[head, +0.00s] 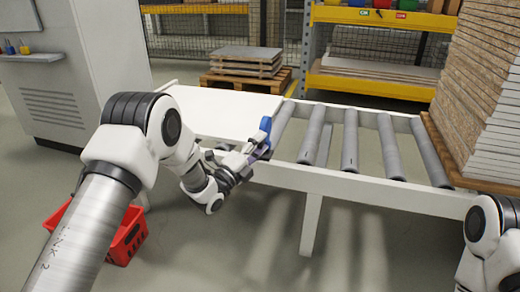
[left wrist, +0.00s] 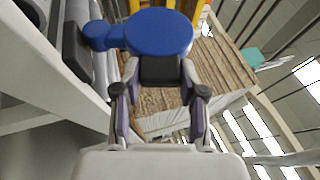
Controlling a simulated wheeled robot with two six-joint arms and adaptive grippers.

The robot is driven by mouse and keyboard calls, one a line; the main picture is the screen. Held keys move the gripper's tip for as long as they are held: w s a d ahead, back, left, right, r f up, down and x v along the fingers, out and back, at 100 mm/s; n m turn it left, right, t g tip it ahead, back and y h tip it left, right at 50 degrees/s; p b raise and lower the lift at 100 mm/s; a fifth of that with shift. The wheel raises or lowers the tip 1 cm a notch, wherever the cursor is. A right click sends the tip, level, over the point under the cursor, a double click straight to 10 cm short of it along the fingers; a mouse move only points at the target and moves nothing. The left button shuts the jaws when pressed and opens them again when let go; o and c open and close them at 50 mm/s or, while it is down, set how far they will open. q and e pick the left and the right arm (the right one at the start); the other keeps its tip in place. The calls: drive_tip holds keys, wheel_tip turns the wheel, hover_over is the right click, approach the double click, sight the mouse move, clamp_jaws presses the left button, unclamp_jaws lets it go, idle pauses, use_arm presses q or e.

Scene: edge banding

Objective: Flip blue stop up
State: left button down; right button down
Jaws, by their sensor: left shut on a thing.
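The blue stop (head: 265,125) is at the front edge of the conveyor, where the white table top meets the rollers. In the head view its blue part stands above the table's edge. My left gripper (head: 257,151) reaches it from the front left and is shut on it. In the left wrist view the stop's wide blue head (left wrist: 160,31) is just beyond the fingers of the gripper (left wrist: 160,88), with a smaller blue knob at its left. The fingers partly hide the stop's lower part. My right arm shows at the lower right, but its gripper is out of view.
The roller conveyor (head: 349,140) runs right to a tall stack of boards (head: 478,100). The white table top (head: 225,110) is bare. A red crate (head: 127,238) is on the floor behind my left arm. A grey-white cabinet (head: 50,85) stands at the left.

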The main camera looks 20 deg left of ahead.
use_arm(q)
drive_tip(key=shift+s+f+h+b, duration=0.1)
drive_tip(key=shift+f+h+b, duration=0.1)
drive_tip(key=shift+h+b, duration=0.1)
drive_tip(key=c, duration=0.6)
unclamp_jaws()
drive_tip(key=shift+d, duration=0.1)
drive_tip(key=shift+c, duration=0.2)
drive_tip(key=v, duration=1.2)
drive_tip(key=shift+f, duration=0.2)
